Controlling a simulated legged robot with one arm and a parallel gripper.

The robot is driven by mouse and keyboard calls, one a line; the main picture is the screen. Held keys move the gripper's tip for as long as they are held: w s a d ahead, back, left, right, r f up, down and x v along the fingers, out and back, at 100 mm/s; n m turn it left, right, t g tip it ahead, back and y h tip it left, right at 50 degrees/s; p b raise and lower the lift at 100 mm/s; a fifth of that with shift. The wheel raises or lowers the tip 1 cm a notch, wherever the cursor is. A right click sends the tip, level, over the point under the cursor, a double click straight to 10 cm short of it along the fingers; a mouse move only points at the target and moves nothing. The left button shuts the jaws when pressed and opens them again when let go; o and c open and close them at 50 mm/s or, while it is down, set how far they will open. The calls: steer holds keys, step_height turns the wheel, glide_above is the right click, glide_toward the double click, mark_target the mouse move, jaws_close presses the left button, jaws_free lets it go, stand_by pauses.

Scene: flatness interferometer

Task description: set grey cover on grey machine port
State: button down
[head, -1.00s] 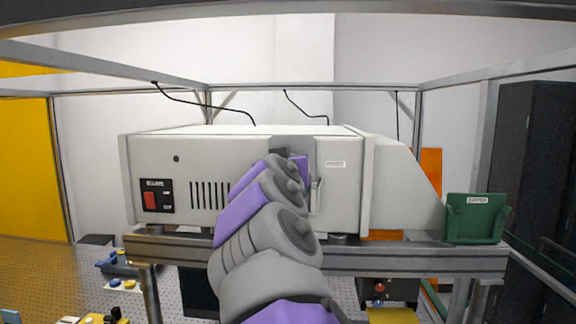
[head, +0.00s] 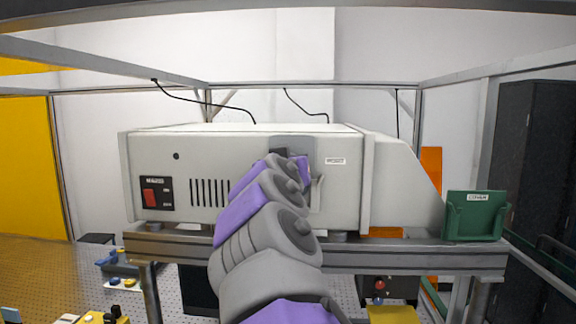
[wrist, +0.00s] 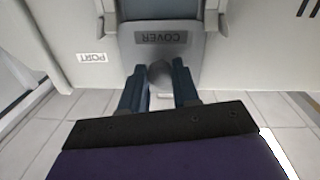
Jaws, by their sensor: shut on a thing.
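The grey cover (wrist: 133,55), marked COVER, shows in the wrist view with its round knob between my fingers. My gripper (wrist: 159,86) is shut on that knob. The cover lies close to the front of the grey machine (head: 225,150); I cannot tell whether it touches. Grey side pieces flank the cover's far end in the wrist view. The PORT label (head: 335,161) is right of a grey rounded panel (head: 290,141) on the machine front. In the head view my arm hides most of the cover and port area.
A green holder (head: 476,218) labelled COVER stands at the right end of the grey rail (head: 410,256) and looks empty. The machine has a red switch (head: 149,197) at its left. Frame posts and a dark cabinet (head: 545,150) stand around.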

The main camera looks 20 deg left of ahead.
steer(key=shift+a+f+b, duration=0.1)
steer(key=shift+f+b, duration=1.1)
steer(key=shift+f, duration=0.4)
stand_by(0.8)
steer(key=shift+f+b, duration=0.35)
steer(key=shift+f, duration=0.1)
steer(key=shift+d, duration=0.4)
steer(key=shift+a, duration=0.1)
stand_by(0.6)
steer(key=shift+m, duration=0.3)
